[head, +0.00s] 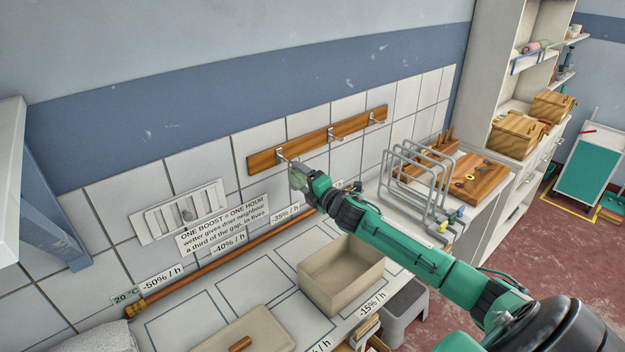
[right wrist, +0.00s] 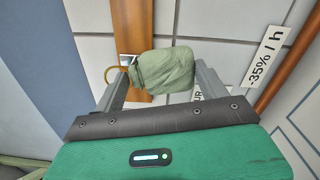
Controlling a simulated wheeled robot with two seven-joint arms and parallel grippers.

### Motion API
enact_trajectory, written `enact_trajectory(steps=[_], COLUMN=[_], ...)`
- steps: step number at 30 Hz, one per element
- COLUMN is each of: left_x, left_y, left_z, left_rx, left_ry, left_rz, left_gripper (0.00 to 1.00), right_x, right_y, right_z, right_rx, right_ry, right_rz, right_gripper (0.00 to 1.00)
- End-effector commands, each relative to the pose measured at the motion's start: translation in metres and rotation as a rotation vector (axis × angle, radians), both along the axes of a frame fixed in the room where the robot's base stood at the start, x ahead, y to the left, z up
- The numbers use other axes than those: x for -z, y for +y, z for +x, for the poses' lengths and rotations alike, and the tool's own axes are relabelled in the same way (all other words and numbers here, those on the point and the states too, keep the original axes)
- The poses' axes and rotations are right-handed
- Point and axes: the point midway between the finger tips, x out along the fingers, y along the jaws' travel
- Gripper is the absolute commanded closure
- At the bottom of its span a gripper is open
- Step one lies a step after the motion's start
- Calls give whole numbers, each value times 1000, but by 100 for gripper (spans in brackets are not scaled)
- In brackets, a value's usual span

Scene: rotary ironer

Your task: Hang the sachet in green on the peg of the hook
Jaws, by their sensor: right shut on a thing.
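The green sachet (right wrist: 163,70) is a small cloth bag held between the two fingers of my right gripper (right wrist: 165,84). A tan cord loop (right wrist: 108,76) shows at its left side, by the left finger. In the head view the gripper (head: 303,184) is up at the wall, just below the left peg (head: 283,157) of the wooden hook rail (head: 318,137). The rail also shows behind the fingers in the right wrist view (right wrist: 130,30). I cannot tell whether the loop touches the peg. My left gripper is not in view.
Two more pegs, the middle one (head: 336,136) and the right one (head: 373,119), look empty. A copper pipe (head: 222,258) runs along the wall below.

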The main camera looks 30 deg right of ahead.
Motion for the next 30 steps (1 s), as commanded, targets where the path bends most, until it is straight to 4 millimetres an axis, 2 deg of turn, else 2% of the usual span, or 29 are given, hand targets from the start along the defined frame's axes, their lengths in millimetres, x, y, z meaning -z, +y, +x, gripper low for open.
enact_trajectory(steps=[1,7,8,11,12,24,30], left_x=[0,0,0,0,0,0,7], left_y=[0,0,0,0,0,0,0], left_z=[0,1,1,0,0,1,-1], left_rx=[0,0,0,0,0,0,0], left_ry=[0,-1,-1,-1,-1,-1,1], left_rz=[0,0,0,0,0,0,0], left_gripper=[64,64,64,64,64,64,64], right_x=[-8,-8,-8,-8,-8,-7,-5], right_y=[-10,-10,-10,-10,-11,-11,-12], right_z=[5,5,5,5,5,4,-12], right_rx=[25,25,25,25,25,25,25], right_ry=[-5,-5,-5,-5,-5,-4,-5], right_rz=[6,6,6,6,6,6,4], right_gripper=[47,47,22,2,0,0,0])
